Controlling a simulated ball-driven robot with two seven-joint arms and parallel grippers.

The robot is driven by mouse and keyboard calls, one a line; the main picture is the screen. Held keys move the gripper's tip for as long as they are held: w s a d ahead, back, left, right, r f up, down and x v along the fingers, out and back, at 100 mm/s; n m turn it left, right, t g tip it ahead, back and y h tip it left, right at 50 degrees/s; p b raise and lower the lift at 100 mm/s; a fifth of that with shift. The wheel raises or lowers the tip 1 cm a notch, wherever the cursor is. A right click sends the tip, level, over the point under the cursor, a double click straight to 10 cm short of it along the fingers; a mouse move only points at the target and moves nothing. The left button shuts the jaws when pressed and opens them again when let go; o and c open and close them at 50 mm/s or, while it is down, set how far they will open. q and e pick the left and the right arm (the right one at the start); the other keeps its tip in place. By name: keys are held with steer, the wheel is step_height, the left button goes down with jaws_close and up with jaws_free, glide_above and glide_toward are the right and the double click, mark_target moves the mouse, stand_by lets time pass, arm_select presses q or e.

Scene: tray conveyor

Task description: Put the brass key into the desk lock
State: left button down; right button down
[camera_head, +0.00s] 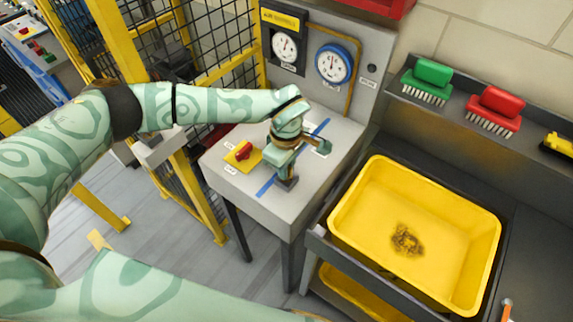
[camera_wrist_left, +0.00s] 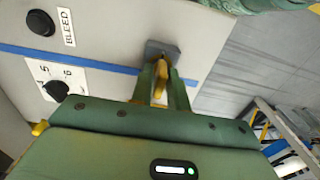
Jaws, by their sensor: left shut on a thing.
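My left gripper (camera_head: 286,174) is over the front part of the grey desk top, just above a small dark grey block (camera_head: 287,184), which looks like the desk lock. In the left wrist view its fingers (camera_wrist_left: 161,88) are shut on the yellow brass key (camera_wrist_left: 160,72). The key's far end meets or overlaps the grey lock block (camera_wrist_left: 163,50) in that view. I cannot tell whether the key tip is inside. In the head view the key is hidden by the gripper. My right gripper is not in view.
A blue strip (camera_head: 265,187) crosses the desk top (camera_head: 225,165). A red knob on a yellow plate (camera_head: 243,154) is left of the gripper. Gauges (camera_head: 333,64) stand behind. A yellow tray (camera_head: 374,240) lies to the right, brushes (camera_head: 495,110) on a shelf beyond.

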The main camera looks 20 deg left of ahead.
arm_select(q)
steer(key=shift+f, duration=0.4)
steer(key=c, duration=1.3)
jaws_free()
steer(key=shift+r, duration=0.1)
step_height(320, 180, up, 16)
steer(key=shift+r, duration=0.1)
